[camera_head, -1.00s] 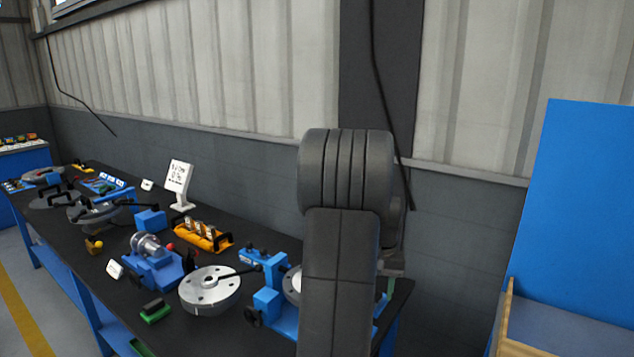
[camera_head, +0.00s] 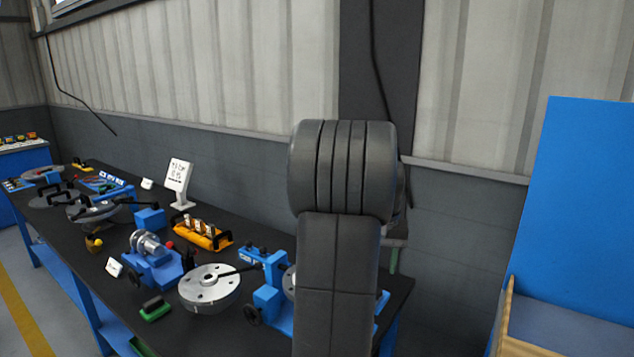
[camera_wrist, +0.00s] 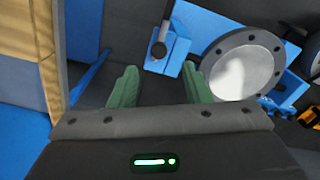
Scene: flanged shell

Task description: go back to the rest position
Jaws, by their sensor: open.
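My gripper (camera_wrist: 160,88) is open in the wrist view, with two green fingers apart and nothing between them. Below the fingers is the dark bench top. A round silver flanged part (camera_wrist: 243,70) with bolt holes sits in a blue fixture (camera_wrist: 176,38) to the right of the fingers, apart from them. In the head view my dark arm stands upright in front of the bench's right end. It hides most of the gripper and part of that blue fixture (camera_head: 268,300).
The bench (camera_head: 65,227) carries another silver flanged shell (camera_head: 210,287), a blue vice-like device (camera_head: 153,268), an orange holder (camera_head: 203,236) and a white sign (camera_head: 177,177). A blue panel (camera_head: 575,200) with a wooden edge stands at the right. The wall is behind.

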